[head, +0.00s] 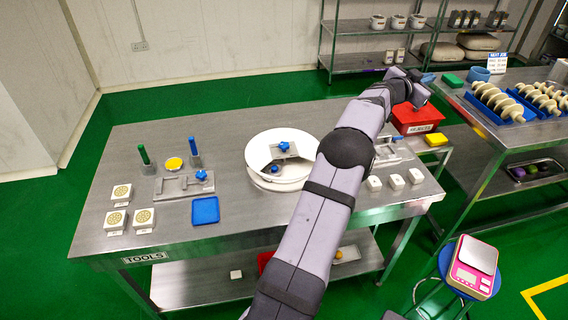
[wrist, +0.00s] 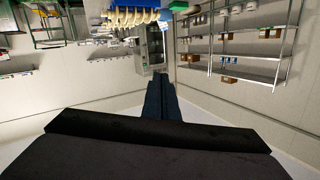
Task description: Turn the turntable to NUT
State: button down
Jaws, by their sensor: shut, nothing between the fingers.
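The turntable (head: 256,152) is a white round dish on the steel table, left of my arm in the head view. Grey plates with a blue knob (head: 284,146) lie in it, and a second blue knob shows lower down. My arm covers part of its right side. I can read no NUT mark on it. My gripper (wrist: 162,82) is shut and empty in the wrist view, pointing away from the turntable toward the shelves. In the head view, the end of my arm is raised at the upper right, beyond the turntable and near a red bin.
The steel table (head: 130,245) holds a metal fixture (head: 172,187), a blue tray (head: 205,211), green and blue upright tools and several patterned blocks at left. White blocks (head: 395,181) and a red bin (head: 417,120) stand at right.

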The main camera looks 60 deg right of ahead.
jog(key=w+a+f+n+t+y, duration=0.3)
jog(key=w+f+n+t, duration=0.15)
jog(key=w, duration=0.45)
jog(key=w+a+f+n+t+y, duration=0.2)
jog(key=w+f+n+t+y, duration=0.25)
jog(key=w, duration=0.45)
jog(key=w+a+f+t+y, duration=0.1)
jog(key=a+f+y, duration=0.3)
jog(key=a, duration=0.7)
jog(key=w+a+f+t+y, duration=0.1)
jog(key=a+f+y, duration=0.3)
jog(key=a, duration=0.8)
jog(key=shift+w+t+y, duration=0.4)
jog(key=shift+w+y, duration=0.4)
jog(key=shift+y, duration=0.25)
jog(key=p, duration=0.3)
send_near(277, 169)
jog(key=shift+s+a+f, duration=0.1)
jog(key=shift+s+f, duration=0.05)
jog(key=shift+f, duration=0.45)
jog(key=shift+s+f, duration=0.15)
jog(key=shift+f, duration=0.5)
jog(key=w, duration=0.1)
jog(key=w+f, duration=0.1)
jog(key=shift+w+a+f+p, duration=0.2)
jog(key=shift+w+a+p, duration=0.15)
jog(key=shift+w+p, duration=0.05)
jog(key=shift+w+a+f, duration=0.1)
jog(key=shift+w+f, duration=0.25)
jog(key=shift+w, duration=0.2)
